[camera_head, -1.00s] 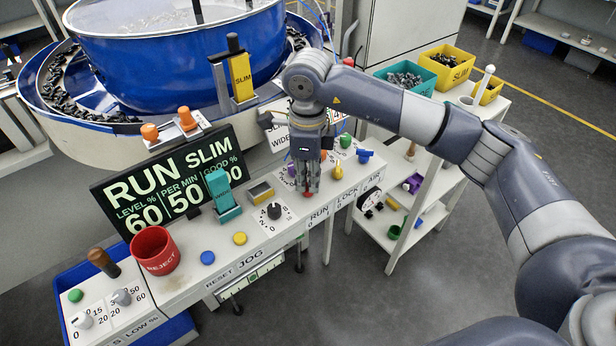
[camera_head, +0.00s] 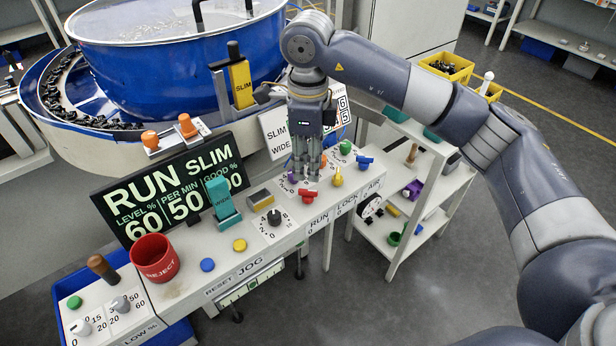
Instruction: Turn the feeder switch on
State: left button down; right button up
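The console has a red knob (camera_head: 308,196) behind the RUN label (camera_head: 318,221), a yellow knob (camera_head: 338,178) behind LOCK and a blue knob (camera_head: 364,163) behind AIR. No label reading "feeder" can be made out. My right gripper (camera_head: 307,178) points down just above and behind the red knob. Its fingers look close together, but I cannot tell whether they are shut; nothing shows held. The red knob is in plain view, apart from the fingertips as far as I can see. The display (camera_head: 170,190) reads RUN SLIM. My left gripper is not in view.
A black dial (camera_head: 273,217), teal block (camera_head: 222,203) and red REJECT cup (camera_head: 155,258) stand left of the red knob. Purple (camera_head: 292,177) and green (camera_head: 345,147) knobs sit close to the gripper. The blue bowl (camera_head: 180,60) rises behind. A shelf cart (camera_head: 425,200) stands right.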

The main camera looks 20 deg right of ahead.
notch_tip(320, 180, up, 5)
jog(key=shift+r, duration=0.15)
dwell(0.5)
